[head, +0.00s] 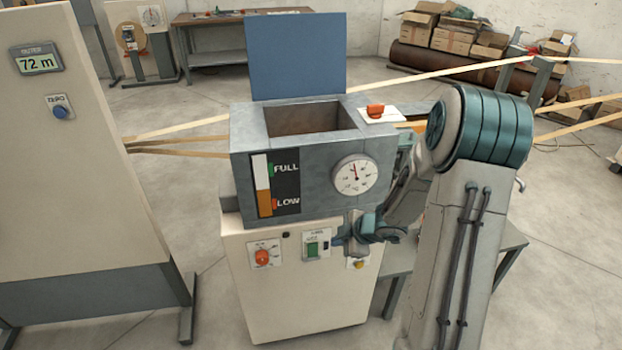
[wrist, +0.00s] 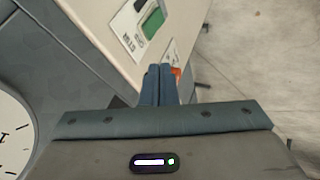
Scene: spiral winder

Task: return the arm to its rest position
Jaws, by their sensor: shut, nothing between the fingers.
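My arm rises at the right of the head view and bends down toward the winder's glue cabinet. My gripper (head: 340,241) is in front of the cabinet (head: 290,300), beside the green switch (head: 312,250). In the wrist view my gripper (wrist: 158,72) has its two fingers pressed together with nothing between them. The green switch (wrist: 152,22) shows just beyond the fingertips there. A bit of orange-red shows right behind the fingers. I cannot tell whether the fingertips touch the panel.
A grey tank (head: 300,170) with a dial (head: 354,175) and a FULL/LOW gauge stands on the cabinet. A meter panel (head: 80,170) reading 72 m stands left. Tan strips (head: 440,75) run behind. The floor at far right (head: 570,260) is clear.

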